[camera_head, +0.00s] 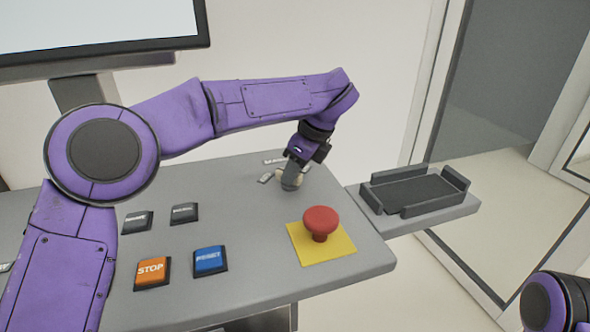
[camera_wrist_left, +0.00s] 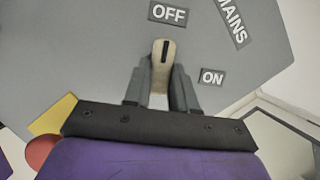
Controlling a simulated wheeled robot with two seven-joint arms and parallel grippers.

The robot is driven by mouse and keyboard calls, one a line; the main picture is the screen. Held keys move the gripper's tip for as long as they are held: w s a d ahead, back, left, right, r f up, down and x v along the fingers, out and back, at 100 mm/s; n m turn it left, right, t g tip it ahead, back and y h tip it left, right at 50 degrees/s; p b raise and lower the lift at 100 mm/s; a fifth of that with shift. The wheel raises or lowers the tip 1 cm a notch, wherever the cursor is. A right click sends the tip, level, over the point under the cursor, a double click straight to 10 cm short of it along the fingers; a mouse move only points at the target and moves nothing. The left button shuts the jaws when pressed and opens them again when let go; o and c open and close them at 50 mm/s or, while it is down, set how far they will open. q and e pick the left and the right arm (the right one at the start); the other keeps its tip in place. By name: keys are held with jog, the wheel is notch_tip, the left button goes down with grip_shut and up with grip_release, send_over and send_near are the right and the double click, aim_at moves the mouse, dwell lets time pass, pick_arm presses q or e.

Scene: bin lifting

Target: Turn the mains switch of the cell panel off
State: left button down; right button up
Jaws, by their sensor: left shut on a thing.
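The mains switch is a beige knob with a dark pointer line (camera_wrist_left: 163,52), set in the grey cell panel (camera_head: 215,195). In the left wrist view its marked end points up toward the OFF label (camera_wrist_left: 169,13). The ON label (camera_wrist_left: 212,77) is to its lower right, and the MAINS label (camera_wrist_left: 233,20) is at the upper right. My left gripper (camera_wrist_left: 160,85) is shut on the knob, one finger on each side. In the head view my left gripper (camera_head: 290,182) reaches down onto the switch and mostly covers it. My right gripper is out of view.
A red mushroom button (camera_head: 320,222) on a yellow plate (camera_head: 338,247) stands close in front of the switch. Orange STOP (camera_head: 151,271) and blue RESET (camera_head: 210,259) buttons and two dark buttons are left. A dark tray (camera_head: 414,191) is right; a screen (camera_head: 95,25) is above.

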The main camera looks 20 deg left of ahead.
pick_arm(q)
jog(key=shift+s+f, duration=0.1)
jog(key=shift+f, duration=0.3)
jog(key=c, duration=1.3)
grip_release()
jog(key=o, duration=0.4)
jog(key=shift+s+a, duration=0.1)
jog(key=shift+a+r, duration=0.1)
jog(key=shift+w, duration=0.3)
jog(key=shift+r, duration=0.1)
jog(key=p+v, duration=0.1)
jog(key=v, duration=0.9)
jog(key=shift+r+p, duration=0.15)
jog(key=shift+p, duration=0.2)
